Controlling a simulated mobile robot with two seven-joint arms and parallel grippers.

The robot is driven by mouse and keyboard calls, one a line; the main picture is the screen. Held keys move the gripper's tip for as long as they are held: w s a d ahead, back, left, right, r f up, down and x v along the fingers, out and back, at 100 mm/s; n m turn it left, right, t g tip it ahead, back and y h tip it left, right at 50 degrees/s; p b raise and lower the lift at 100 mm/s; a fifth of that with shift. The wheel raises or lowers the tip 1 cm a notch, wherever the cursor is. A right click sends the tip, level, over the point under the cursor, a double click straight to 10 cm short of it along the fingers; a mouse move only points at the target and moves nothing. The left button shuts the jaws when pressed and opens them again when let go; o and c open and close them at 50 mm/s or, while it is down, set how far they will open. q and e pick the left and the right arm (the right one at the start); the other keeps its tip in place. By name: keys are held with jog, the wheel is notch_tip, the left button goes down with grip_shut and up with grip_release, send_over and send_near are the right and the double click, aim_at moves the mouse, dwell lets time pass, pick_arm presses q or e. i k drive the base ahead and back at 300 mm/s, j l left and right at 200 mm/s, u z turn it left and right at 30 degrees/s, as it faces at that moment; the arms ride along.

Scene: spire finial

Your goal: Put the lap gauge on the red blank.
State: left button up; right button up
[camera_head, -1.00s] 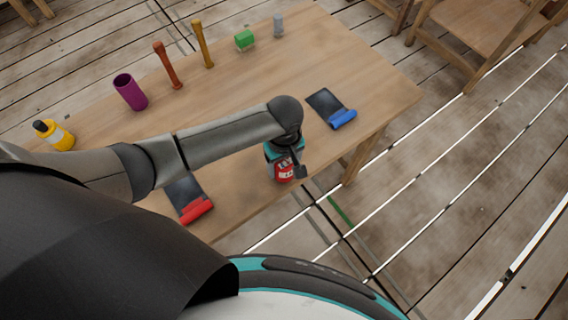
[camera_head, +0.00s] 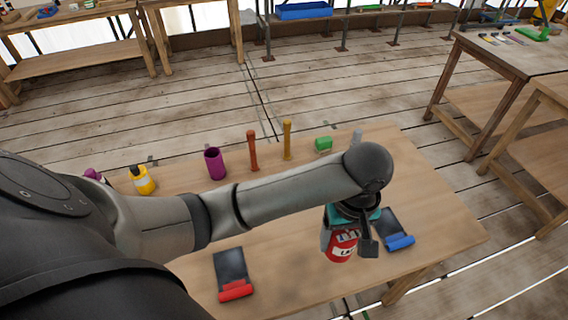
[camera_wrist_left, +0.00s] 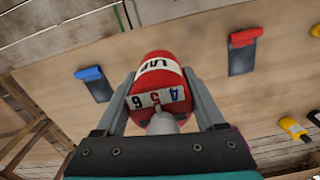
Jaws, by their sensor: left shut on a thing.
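The lap gauge (camera_head: 341,247) is a red cylinder with a white label, and the wrist view (camera_wrist_left: 160,82) shows lettering and the numbers 4, 5 and 6 on it. My left gripper (camera_head: 350,228) is shut on it, with a finger on each side. The red blank (camera_head: 231,264) is a dark flat plate with a red end, lying on the table to the left of the gauge in the head view. It also shows in the wrist view (camera_wrist_left: 242,59), right of the gauge and apart from it. My right gripper is not in view.
A blue-ended blank (camera_head: 393,226) lies right of the gauge. Table space around the red blank is clear.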

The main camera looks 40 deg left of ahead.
aim_at(232, 272)
jog(key=k+j, duration=0.15)
jog(key=j, duration=0.25)
jog(key=k+j, duration=0.1)
jog(key=j, duration=0.25)
jog(key=k+j, duration=0.15)
jog(key=j, duration=0.25)
